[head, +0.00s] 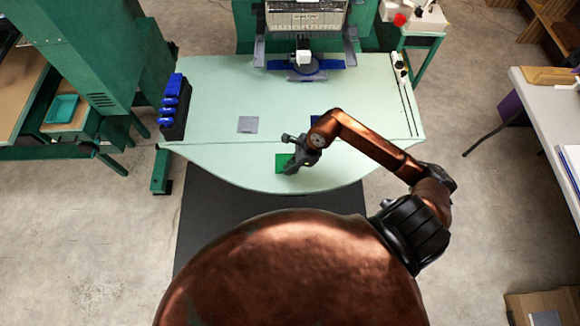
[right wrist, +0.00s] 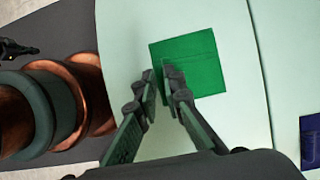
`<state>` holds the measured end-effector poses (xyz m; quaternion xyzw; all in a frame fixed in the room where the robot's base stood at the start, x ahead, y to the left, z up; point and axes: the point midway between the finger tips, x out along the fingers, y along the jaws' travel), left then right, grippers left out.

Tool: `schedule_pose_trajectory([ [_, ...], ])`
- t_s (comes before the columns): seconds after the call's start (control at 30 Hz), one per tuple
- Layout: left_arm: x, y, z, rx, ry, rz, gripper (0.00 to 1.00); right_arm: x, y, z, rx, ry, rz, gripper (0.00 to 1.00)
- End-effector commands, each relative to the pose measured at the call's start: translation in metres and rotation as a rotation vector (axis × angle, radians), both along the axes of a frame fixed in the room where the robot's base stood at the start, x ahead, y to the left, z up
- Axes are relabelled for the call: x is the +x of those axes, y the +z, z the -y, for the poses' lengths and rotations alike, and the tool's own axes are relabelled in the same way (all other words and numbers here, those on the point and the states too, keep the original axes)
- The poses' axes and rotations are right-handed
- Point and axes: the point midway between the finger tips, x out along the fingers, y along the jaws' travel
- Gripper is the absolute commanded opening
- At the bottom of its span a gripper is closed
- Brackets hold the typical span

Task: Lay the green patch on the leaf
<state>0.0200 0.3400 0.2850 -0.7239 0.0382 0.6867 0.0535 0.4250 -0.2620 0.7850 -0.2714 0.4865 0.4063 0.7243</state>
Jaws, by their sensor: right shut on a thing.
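The green patch (head: 283,163) is a flat green square at the curved front part of the pale green table. This front part, beyond a seam, looks like the leaf (head: 230,168). My right gripper (head: 291,168) is over the patch, its fingers shut on the patch near one edge. In the right wrist view the patch (right wrist: 205,62) spreads out past the fingertips (right wrist: 166,72), over the leaf (right wrist: 125,45). I cannot tell whether the patch touches the leaf or hangs just above it. My left gripper is not in view.
A grey square (head: 247,125) lies on the table left of my arm. A blue square (head: 315,119) is partly hidden by my arm and also shows in the wrist view (right wrist: 309,140). A rack of blue spools (head: 174,107) stands at the left edge; a machine (head: 305,45) stands behind.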

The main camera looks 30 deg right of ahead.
Motion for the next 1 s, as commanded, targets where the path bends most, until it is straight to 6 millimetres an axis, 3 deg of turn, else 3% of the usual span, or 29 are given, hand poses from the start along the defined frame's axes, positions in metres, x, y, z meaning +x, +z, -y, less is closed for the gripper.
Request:
schedule_pose_trajectory([
  [0.23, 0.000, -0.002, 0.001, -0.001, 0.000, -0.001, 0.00, 0.000, -0.001, 0.000, -0.001, 0.001, 0.001, 0.00],
  [0.27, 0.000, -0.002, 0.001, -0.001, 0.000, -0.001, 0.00, 0.000, -0.002, 0.000, -0.001, 0.001, 0.001, 0.09],
  [0.5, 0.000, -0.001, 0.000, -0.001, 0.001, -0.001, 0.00, 0.000, 0.000, 0.000, 0.000, 0.001, 0.002, 0.26],
  [0.83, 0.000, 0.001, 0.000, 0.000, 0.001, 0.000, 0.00, 0.001, 0.002, 0.000, 0.000, 0.001, 0.002, 0.26],
  [1.0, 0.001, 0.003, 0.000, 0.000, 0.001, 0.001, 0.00, -0.003, 0.022, 0.008, -0.004, 0.001, 0.004, 0.26],
])
